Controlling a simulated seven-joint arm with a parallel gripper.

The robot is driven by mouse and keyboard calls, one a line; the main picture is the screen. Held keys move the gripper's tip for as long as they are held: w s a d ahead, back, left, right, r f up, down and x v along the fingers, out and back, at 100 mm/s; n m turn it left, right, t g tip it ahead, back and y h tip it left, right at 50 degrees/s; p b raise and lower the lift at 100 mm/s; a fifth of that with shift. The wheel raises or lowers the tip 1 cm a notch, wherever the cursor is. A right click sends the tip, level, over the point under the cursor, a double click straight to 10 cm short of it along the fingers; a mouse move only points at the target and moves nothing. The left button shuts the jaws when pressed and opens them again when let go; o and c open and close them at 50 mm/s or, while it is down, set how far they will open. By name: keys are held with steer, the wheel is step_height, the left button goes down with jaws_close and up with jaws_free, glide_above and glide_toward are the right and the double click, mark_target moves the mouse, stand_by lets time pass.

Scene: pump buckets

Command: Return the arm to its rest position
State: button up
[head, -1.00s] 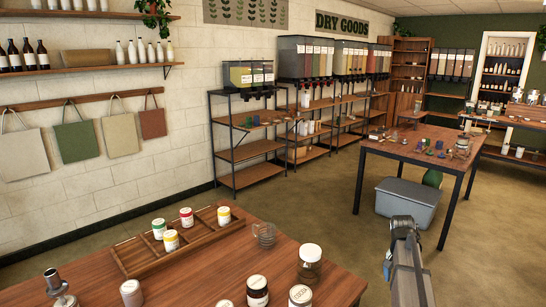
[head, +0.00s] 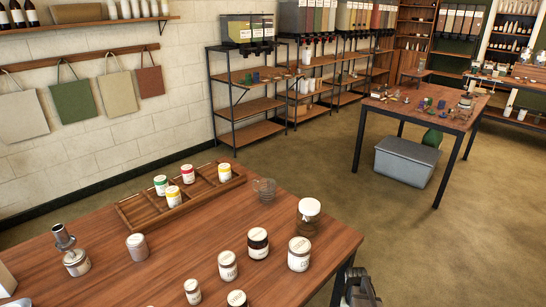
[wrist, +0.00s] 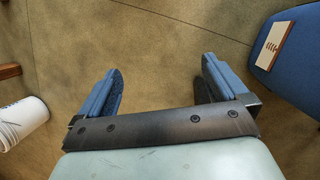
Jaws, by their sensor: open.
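My gripper (wrist: 160,88) shows in the wrist view with its two blue-padded fingers wide apart. Nothing is between them, only brown floor beyond. In the head view, a dark part of my arm (head: 360,288) shows at the bottom edge, right of the near table's corner. The fingers are not visible there.
The near wooden table (head: 160,262) holds several jars and a divided wooden tray (head: 130,212). A grey bin (head: 405,162) sits under the far table. Floor between the tables is clear. In the wrist view, a white container (wrist: 22,120) is left and a blue object (wrist: 292,80) right.

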steer(key=s+a+f+n+g, duration=0.1)
steer(key=s+a+f, duration=0.2)
steer(key=s, duration=0.6)
steer(key=s+a+f+n+g, duration=0.1)
steer(key=s+a+f, duration=0.3)
steer(key=s, duration=0.5)
steer(key=s+a+f+n+g, duration=0.1)
steer(key=s+a+f, duration=0.3)
steer(key=s, duration=0.5)
steer(key=shift+f+n+y, duration=0.3)
steer(key=shift+f, duration=0.45)
steer(key=shift+s, duration=0.1)
